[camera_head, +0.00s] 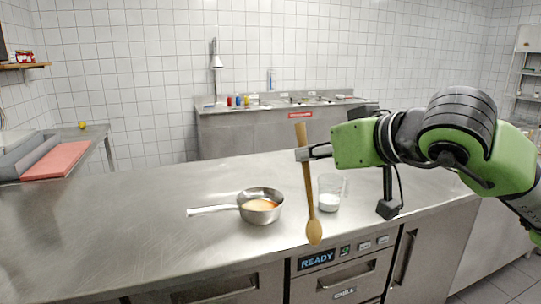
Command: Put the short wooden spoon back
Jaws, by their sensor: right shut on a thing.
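A wooden spoon (309,190) hangs almost upright with its bowl at the bottom, in front of the steel counter's near edge. My right gripper (303,154) is shut on the spoon's handle, below its upper end. A small steel saucepan (261,206) with orange-brown contents stands on the counter left of the spoon, its handle pointing left. A clear glass (330,192) with white contents stands just right of the spoon, partly behind it. My left gripper is not in view.
The steel counter (130,225) is clear on its left. Drawers with a READY display (317,259) are below its front edge. A side table at left holds a pink board (56,160) and grey bins. A sink unit (250,130) stands at the back wall.

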